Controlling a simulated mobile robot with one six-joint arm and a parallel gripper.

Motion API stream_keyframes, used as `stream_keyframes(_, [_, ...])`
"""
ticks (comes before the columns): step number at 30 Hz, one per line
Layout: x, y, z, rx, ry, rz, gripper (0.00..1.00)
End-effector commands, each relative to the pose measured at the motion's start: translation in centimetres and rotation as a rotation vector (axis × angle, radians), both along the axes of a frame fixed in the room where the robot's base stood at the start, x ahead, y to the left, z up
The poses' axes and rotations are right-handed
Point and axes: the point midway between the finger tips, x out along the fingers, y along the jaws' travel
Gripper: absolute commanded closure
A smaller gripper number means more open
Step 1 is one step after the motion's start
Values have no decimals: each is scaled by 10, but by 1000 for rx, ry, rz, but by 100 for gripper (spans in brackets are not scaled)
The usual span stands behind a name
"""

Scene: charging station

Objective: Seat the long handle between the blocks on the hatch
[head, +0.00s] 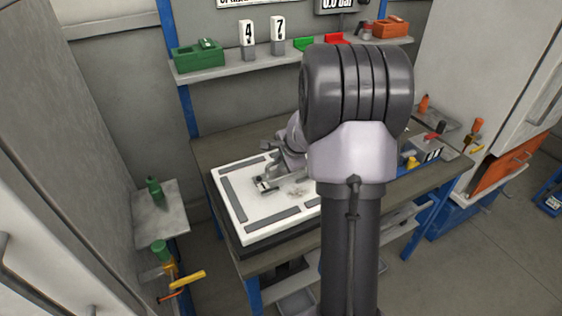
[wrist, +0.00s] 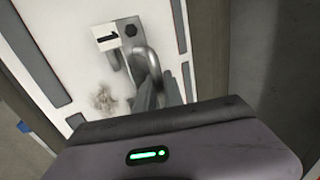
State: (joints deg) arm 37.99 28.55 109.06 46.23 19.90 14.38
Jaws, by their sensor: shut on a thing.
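The hatch (head: 258,228) is a white panel with dark grey strips along its edges, lying on the workbench. It also fills much of the wrist view (wrist: 80,30). The handle (wrist: 146,58) is a grey metal bent bar beside a metal plate with a dark hex bolt and a white tag with a black bar. My gripper (wrist: 155,88) is shut on the handle, low over the hatch. In the head view my gripper (head: 283,181) is small and partly hidden by my arm. I cannot make out the blocks or whether the handle touches them.
The workbench (head: 215,152) has a shelf (head: 240,68) behind it with a green box (head: 199,55) and number signs 4 and 7. A grey side shelf (head: 160,212) stands left with green-handled items. Small tools lie on the bench's right. A dark smudge (wrist: 104,98) marks the hatch.

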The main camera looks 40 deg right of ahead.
Motion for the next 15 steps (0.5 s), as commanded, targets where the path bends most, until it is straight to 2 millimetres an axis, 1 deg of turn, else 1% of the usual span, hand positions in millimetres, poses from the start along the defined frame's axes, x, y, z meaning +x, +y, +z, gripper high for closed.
stream_keyframes(8, [0, 0, 0, 0, -1, 0, 100])
stream_keyframes(15, [0, 0, -5, 0, -1, 0, 100])
